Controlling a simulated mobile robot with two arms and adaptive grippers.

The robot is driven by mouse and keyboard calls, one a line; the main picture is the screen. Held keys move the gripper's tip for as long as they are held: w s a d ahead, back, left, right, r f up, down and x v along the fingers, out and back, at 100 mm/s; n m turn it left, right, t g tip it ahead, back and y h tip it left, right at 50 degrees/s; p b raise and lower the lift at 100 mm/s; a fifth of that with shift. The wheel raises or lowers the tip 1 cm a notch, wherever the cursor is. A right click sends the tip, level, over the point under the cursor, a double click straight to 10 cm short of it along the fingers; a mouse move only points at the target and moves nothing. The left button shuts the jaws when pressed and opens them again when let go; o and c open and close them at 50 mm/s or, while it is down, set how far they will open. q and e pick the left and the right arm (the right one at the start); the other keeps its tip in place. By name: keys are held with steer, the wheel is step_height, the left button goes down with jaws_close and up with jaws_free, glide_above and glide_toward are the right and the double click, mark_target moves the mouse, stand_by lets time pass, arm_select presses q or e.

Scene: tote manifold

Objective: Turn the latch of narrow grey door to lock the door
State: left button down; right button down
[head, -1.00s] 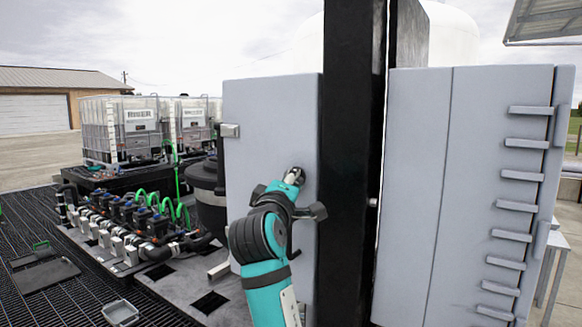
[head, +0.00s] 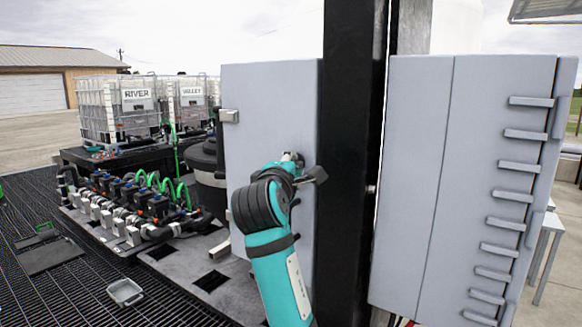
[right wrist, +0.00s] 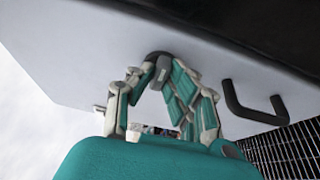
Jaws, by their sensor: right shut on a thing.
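The narrow grey door (head: 262,95) stands upright and looks closed, left of a black post in the head view. Its face also shows in the right wrist view (right wrist: 75,45). My right gripper (head: 292,158) is at the right part of this door. In the right wrist view, my right gripper (right wrist: 148,72) has its fingertips around the small dark grey latch (right wrist: 158,57) and is shut on it. The fingers and wrist mostly hide the latch in the head view, so its exact angle is hard to tell. My left gripper is not in view.
The black post (head: 350,150) stands close to the right of the door. A wider grey cabinet (head: 410,180) with several ledges is beyond it. A dark handle (right wrist: 250,115) juts out in the wrist view. Pipes and valves (head: 130,205) lie at left.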

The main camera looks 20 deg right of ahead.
steer(key=shift+r, duration=0.1)
steer(key=c, duration=1.3)
jaws_free()
steer(key=shift+w, duration=0.1)
steer(key=v, duration=0.7)
steer(key=shift+s, duration=0.25)
